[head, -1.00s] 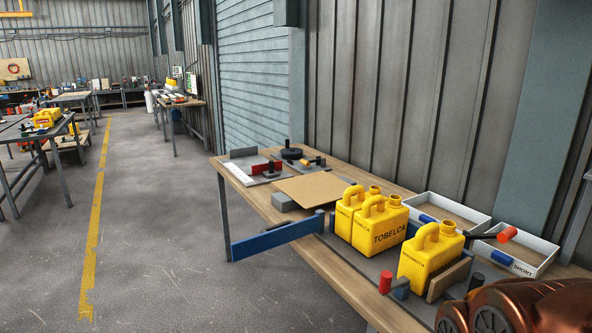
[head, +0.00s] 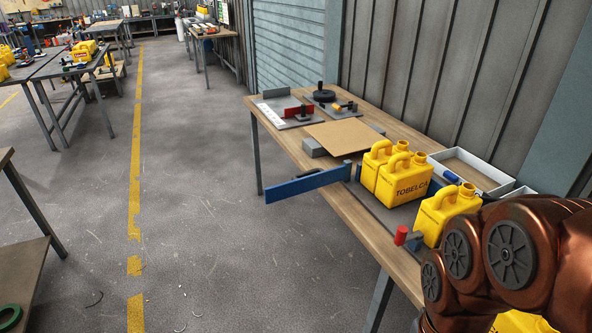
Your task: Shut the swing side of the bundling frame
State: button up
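The swing side, a blue bar (head: 308,186), is swung open and sticks out past the bench's front edge over the floor. Its hinge end is by a post near the rear of the grey frame base (head: 385,212). Two yellow jerry cans (head: 402,181) stand close together on the base. A third yellow can (head: 440,214) stands apart, nearer me, partly hidden by my copper arm. A red-topped piece (head: 401,235) with a blue-grey block beside it is at the base's near front. My gripper is out of view; only my arm's links show at the lower right.
The wooden bench (head: 290,143) also bears a cardboard sheet (head: 344,137), fixtures at its far end and a white tray (head: 487,169) along the wall. Part of something yellow (head: 522,322) shows below my arm. The floor left of the bench is open; another table (head: 20,255) stands far left.

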aim_at(302, 183)
jog(key=u, duration=1.15)
jog(key=i, duration=2.9)
jog(key=z, duration=3.5)
jog(key=k, duration=0.5)
jog(key=u, duration=1.85)
